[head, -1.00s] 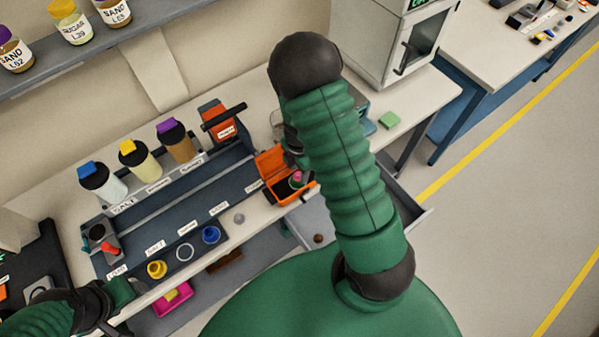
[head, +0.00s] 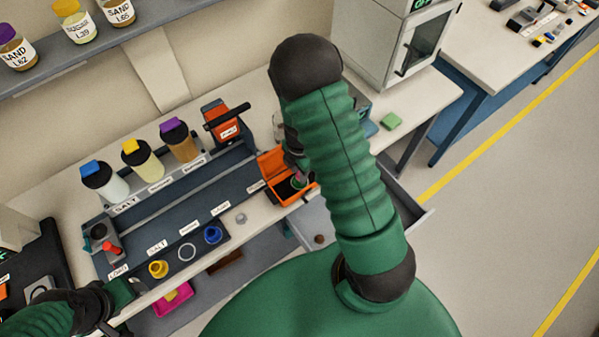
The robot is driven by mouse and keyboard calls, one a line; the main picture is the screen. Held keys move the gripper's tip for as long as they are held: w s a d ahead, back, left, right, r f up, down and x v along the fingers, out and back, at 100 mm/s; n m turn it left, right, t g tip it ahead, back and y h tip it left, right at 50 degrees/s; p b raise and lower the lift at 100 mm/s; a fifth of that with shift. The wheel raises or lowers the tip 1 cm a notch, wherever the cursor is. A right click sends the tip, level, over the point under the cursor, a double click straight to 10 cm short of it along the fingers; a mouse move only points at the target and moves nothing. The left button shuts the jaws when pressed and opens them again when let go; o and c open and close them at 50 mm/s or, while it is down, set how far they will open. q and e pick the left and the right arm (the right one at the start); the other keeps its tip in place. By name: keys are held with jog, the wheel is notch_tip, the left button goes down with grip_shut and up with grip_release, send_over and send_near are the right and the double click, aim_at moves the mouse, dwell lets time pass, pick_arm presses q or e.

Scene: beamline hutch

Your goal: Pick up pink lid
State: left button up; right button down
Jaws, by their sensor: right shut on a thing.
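The small pink lid (head: 299,179) shows in the open orange box (head: 273,183) on the bench, with a bit of green beside it. My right gripper (head: 298,170) reaches down into the box and is shut on the pink lid. My own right forearm hides much of this gripper and the right side of the box. My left gripper (head: 127,294) is at the lower left, near the bench's front edge. Its fingertips are too unclear to tell open from shut.
A dark rack (head: 180,192) holds bottles with blue, yellow and purple caps. A pink tray (head: 173,299) lies below. An open drawer (head: 411,212) juts out right.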

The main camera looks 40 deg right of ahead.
jog(key=shift+r, duration=0.4)
notch_tip(320, 180, up, 2)
jog(key=shift+a+r+b, duration=0.1)
jog(key=shift+r+b, duration=0.05)
jog(key=shift+b, duration=0.3)
jog(key=s+a+r+p, duration=0.1)
jog(key=s+a+p, duration=0.8)
jog(key=s+p, duration=0.3)
jog(key=shift+s+a+r, duration=0.2)
jog(key=shift+s+a, duration=0.1)
jog(key=shift+a, duration=0.1)
